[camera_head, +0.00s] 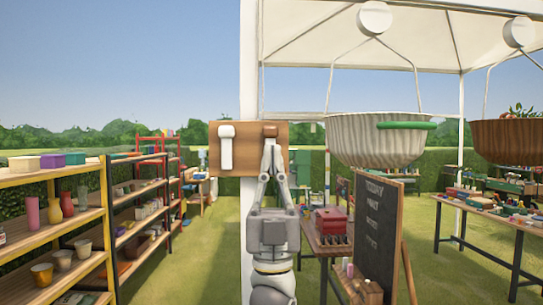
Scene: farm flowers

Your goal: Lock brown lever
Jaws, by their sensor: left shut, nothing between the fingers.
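A wooden board (246,163) is fixed to a white post and carries two levers. The brown lever (270,130) is on its right half; its brown end shows at the top edge of the board, and anything lower is hidden behind my gripper. The white lever (226,150) is on the left half, with a knob at the top and a plate below. My left gripper (269,146) points up in front of the board, shut and empty, its tips just below the brown end. I cannot tell whether they touch it. My right gripper is not in view.
A white hanging basket (375,144) with a green handle and a brown one (509,140) hang at the right. A chalkboard (377,225) and a table with a red toolbox (331,221) stand below. Shelves (55,220) with pots fill the left. Grass lies between.

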